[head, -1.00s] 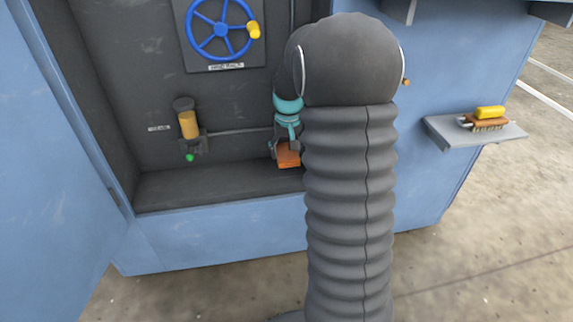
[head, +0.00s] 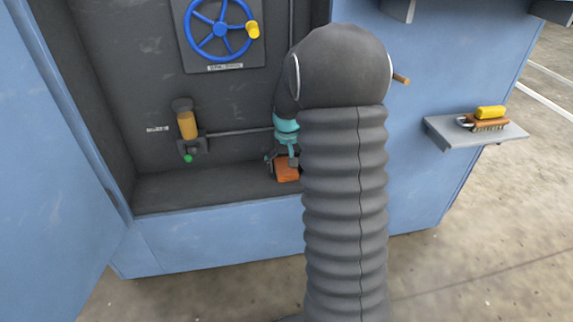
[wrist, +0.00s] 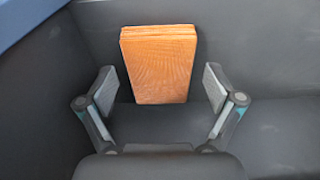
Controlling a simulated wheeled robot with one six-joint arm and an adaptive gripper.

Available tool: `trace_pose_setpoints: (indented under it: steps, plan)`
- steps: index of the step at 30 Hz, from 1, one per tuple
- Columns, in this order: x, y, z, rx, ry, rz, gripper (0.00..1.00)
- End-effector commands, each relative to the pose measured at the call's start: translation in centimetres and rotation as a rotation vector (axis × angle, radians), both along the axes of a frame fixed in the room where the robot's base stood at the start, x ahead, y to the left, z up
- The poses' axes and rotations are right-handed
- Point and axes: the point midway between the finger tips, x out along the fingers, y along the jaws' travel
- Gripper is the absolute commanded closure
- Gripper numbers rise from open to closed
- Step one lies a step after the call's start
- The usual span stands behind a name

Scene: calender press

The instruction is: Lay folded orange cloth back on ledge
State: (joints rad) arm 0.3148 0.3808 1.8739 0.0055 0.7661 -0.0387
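The folded orange cloth (head: 287,169) is a small layered block at the bottom of the dark recess. It appears to rest on the recess's floor ledge (head: 205,190). In the wrist view the cloth (wrist: 158,65) lies between my fingertips. My gripper (wrist: 159,88) is open around it, with a visible gap on each side. In the head view my gripper (head: 281,160) is low in the recess, at the cloth. My arm hides the right part of the recess and ledge.
A blue handwheel (head: 220,28) with a yellow knob is on the back wall. An amber cylinder (head: 187,124) with a green tip hangs left of my gripper. A side shelf (head: 440,134) holds a brush (head: 488,122) and a yellow block (head: 490,112). The ledge's left part is clear.

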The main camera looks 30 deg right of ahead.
Motion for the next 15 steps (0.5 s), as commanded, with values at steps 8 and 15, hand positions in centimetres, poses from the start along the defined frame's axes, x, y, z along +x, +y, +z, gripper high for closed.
trace_pose_setpoints:
  steps: [8,15]
  plan:
    - [0.0,0.0,0.4,0.000,-0.001,0.000,0.08]
    - [-0.3,0.1,3.8,-0.001,-0.005,0.000,0.08]
